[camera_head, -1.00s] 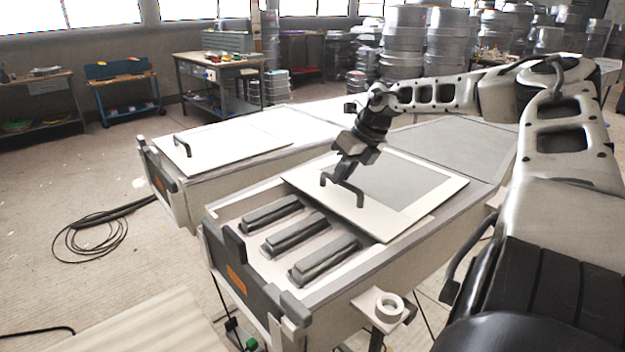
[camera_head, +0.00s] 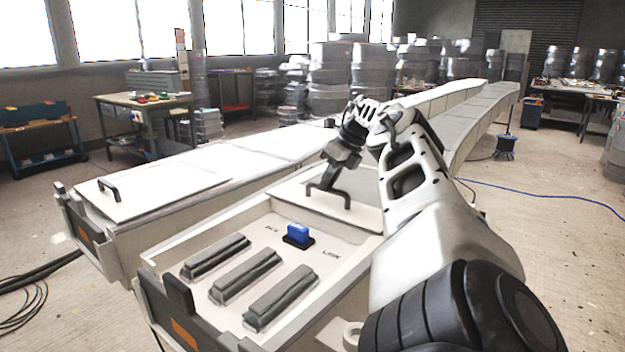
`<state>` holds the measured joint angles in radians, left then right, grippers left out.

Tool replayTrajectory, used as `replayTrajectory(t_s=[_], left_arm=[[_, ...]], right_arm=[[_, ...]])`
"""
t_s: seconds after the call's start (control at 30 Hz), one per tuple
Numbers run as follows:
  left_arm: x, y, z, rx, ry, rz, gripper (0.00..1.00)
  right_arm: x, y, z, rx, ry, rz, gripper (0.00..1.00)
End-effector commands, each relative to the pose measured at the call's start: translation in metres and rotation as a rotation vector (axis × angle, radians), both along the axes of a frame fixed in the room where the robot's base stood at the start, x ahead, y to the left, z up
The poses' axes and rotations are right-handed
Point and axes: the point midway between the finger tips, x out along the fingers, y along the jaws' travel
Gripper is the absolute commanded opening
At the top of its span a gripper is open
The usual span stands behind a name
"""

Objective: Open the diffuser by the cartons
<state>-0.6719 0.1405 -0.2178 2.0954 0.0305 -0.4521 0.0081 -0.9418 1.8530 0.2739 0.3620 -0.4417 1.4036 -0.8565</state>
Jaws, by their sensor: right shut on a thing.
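The near mould (camera_head: 160,268) stands in front of me with its top partly uncovered. Its pale sliding cover (camera_head: 297,195) has a dark bar handle (camera_head: 329,194). My right gripper (camera_head: 330,185) is shut on that handle, and my right arm hides the cover's right part. The uncovered bay shows several dark grey ribbed bars (camera_head: 246,275) and a small blue block (camera_head: 298,233) on a dark base. I cannot tell which part is the diffuser, and no cartons are clearly visible. My left gripper is not in view.
A second mould (camera_head: 165,187) with a closed white cover and dark handle (camera_head: 108,188) lies to the left. Stacked metal drums (camera_head: 330,80) and a workbench (camera_head: 145,103) stand behind. A blue cable (camera_head: 560,197) crosses the floor at right; black cable (camera_head: 25,290) lies at left.

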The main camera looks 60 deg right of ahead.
Motion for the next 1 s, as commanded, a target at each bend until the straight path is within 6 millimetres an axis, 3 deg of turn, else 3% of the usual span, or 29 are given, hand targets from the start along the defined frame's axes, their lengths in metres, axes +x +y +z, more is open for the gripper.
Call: replayTrajectory(t_s=[0.2, 0.6, 0.63, 0.7, 1.0], left_arm=[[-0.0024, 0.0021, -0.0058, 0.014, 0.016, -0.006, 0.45], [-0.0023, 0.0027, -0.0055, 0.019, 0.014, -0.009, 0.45], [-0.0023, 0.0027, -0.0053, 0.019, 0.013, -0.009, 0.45], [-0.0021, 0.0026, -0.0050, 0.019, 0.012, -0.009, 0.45], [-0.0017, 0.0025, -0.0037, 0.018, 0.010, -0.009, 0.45]], right_arm=[[-0.0122, -0.0082, -0.0003, -0.012, 0.003, 0.004, 0.00], [-0.0125, -0.0093, 0.0011, -0.016, -0.004, 0.006, 0.00], [-0.0124, -0.0093, 0.0012, -0.016, -0.004, 0.006, 0.20], [-0.0123, -0.0092, 0.0013, -0.016, -0.004, 0.006, 0.36], [-0.0121, -0.0091, 0.0032, -0.015, -0.005, 0.006, 0.36]])
